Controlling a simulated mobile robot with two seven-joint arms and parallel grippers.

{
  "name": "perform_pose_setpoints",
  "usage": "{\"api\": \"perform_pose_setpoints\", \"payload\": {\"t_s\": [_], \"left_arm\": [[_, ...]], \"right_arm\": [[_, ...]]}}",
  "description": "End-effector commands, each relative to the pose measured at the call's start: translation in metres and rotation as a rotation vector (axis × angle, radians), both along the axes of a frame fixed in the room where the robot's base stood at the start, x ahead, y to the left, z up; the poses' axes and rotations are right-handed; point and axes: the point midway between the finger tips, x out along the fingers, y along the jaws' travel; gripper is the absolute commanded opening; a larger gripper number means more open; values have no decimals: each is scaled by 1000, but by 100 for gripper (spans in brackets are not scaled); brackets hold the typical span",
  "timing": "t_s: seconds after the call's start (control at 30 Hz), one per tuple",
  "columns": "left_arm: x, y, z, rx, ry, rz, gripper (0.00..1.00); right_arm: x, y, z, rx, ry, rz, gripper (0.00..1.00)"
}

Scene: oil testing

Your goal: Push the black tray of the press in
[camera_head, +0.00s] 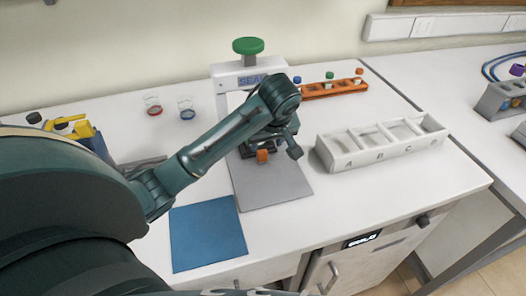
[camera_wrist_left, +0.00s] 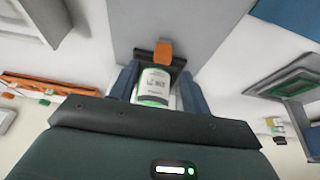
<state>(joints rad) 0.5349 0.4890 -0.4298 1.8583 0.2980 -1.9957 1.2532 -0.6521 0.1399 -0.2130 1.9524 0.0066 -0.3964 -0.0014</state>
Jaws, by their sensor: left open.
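The press (camera_head: 222,80) stands at the back middle of the bench, with a green knob (camera_head: 248,46) on top. Its black tray (camera_wrist_left: 146,58) has an orange handle (camera_head: 262,156), which also shows in the left wrist view (camera_wrist_left: 163,52). My left gripper (camera_head: 274,142) is at the front of the press, low over the tray. It is open, with one finger on each side of a white-labelled container with green ends (camera_wrist_left: 154,86). My arm hides much of the press and tray in the head view. How far in the tray sits is hard to tell. My right gripper is out of view.
A grey plate (camera_head: 272,188) lies in front of the press and a blue mat (camera_head: 207,235) to its left. A white lettered rack (camera_head: 372,158) stands at the right. An orange rack (camera_head: 330,91) with capped vials is behind it. Two small dishes (camera_head: 187,113) (camera_head: 152,109) stand at the back left.

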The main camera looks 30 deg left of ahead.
Motion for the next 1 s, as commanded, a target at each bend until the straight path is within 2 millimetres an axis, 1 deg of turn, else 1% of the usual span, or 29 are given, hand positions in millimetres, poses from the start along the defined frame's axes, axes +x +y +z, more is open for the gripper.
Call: {"api": "perform_pose_setpoints", "payload": {"t_s": [0.03,0.07,0.1,0.2,0.33,0.5,0.77,1.0], "left_arm": [[-2,0,-8,-7,12,6,47],[-3,2,-12,-6,17,10,47],[0,7,-18,2,18,10,47],[4,13,-34,6,16,9,47],[9,17,-48,5,15,8,47],[12,20,-56,3,12,8,47],[12,20,-57,2,10,7,47],[12,20,-57,2,10,7,28]], "right_arm": [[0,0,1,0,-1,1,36],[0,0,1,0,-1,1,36],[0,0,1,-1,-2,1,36],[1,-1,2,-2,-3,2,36],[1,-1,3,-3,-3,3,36],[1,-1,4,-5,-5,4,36],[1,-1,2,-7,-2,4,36],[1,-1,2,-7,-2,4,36]]}}
